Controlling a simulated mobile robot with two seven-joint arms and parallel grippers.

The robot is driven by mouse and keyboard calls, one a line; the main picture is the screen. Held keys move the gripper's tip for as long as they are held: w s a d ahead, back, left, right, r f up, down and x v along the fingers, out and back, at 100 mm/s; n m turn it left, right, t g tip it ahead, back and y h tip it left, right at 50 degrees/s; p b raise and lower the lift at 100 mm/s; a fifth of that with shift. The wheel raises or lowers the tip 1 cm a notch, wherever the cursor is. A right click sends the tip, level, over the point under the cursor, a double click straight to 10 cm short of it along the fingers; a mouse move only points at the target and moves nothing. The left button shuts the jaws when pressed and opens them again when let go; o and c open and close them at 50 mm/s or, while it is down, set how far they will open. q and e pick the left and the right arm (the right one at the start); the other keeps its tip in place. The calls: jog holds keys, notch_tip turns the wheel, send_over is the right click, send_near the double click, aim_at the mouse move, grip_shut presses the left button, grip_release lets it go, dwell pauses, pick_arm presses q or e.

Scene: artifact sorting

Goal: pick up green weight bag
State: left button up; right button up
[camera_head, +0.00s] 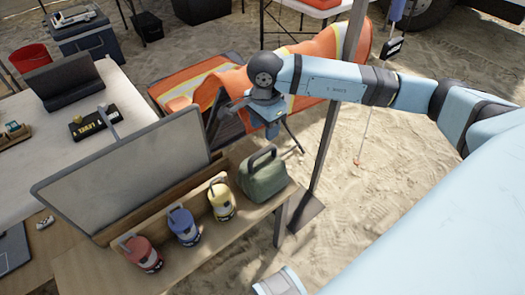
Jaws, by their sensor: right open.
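The green weight bag (263,177), with a handle on top, stands upright at the right end of a wooden shelf (100,268). My right gripper (256,138) is just above and beyond the bag in the picture, pointing down. Its jaws are open and empty, apart from the bag as far as I can tell. My left gripper is not in view.
Yellow (221,201), blue (184,227) and red (141,254) bags stand in a row left of the green one. A tilted framed screen (125,175) rises behind them. A thin metal pole (325,140) stands to the right. An orange chair (200,82) lies beyond.

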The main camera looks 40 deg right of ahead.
aim_at(263, 151)
notch_tip(263, 151, down, 5)
jog(key=shift+b, duration=0.35)
jog(key=f, duration=0.1)
jog(key=f+b, duration=0.1)
jog(key=f, duration=0.1)
jog(key=shift+w+a+f, duration=0.2)
jog(key=shift+f, duration=0.75)
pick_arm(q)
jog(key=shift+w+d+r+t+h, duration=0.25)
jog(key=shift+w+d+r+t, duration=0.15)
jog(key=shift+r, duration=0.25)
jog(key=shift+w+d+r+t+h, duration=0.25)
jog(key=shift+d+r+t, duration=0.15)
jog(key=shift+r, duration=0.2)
pick_arm(e)
grip_shut()
jog(key=shift+w+r, duration=0.1)
jog(key=shift+r, duration=0.05)
